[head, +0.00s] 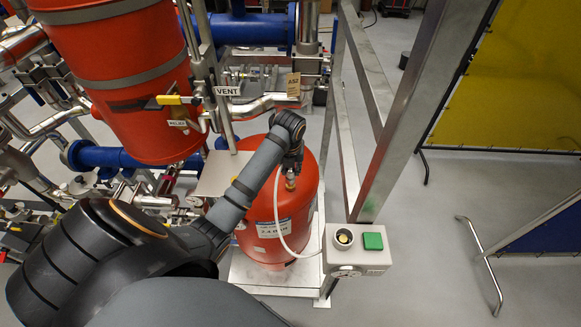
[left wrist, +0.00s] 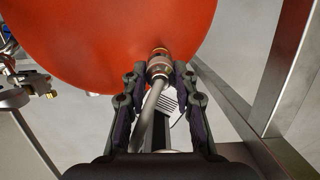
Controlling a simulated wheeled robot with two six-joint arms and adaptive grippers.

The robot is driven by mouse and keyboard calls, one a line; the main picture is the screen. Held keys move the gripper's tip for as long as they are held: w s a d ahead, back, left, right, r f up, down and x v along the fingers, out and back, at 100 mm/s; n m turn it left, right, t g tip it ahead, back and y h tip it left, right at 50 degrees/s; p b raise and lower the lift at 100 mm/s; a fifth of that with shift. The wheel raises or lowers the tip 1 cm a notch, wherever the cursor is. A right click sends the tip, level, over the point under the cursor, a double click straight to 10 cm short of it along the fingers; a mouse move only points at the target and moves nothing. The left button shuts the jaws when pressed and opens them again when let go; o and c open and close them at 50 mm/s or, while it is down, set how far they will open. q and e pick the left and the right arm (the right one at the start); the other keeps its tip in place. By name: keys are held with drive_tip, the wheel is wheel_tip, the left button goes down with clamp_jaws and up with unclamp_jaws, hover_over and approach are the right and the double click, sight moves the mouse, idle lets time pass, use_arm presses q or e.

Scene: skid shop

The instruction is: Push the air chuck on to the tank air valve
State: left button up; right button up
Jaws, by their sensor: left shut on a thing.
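The red tank (head: 270,215) stands on a pale base below my left arm, with a label on its front. My left gripper (head: 291,166) is over the tank's upper right part and is shut on the air chuck. In the left wrist view the silver air chuck (left wrist: 158,68) sits between the fingertips of my left gripper (left wrist: 157,76). A brass end, probably the tank air valve (left wrist: 160,51), lines up with the chuck against the red tank (left wrist: 95,40). I cannot tell whether the chuck is fully seated. My right gripper is out of view.
A pale hose (head: 277,215) loops from the chuck to a grey box (head: 357,259) with a green button (head: 373,241). A steel frame post (head: 405,115) stands right of the tank. A larger red vessel (head: 125,80) and pipework fill the left. Open floor lies at the right.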

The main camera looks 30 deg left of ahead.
use_arm(q)
drive_tip(key=shift+f, duration=0.1)
idle(0.3)
drive_tip(key=shift+f, duration=0.1)
drive_tip(key=shift+f, duration=0.6)
drive_tip(key=shift+f, duration=0.1)
idle(0.4)
drive_tip(key=o, duration=0.9)
drive_tip(key=shift+o, duration=0.2)
drive_tip(key=o, duration=0.3)
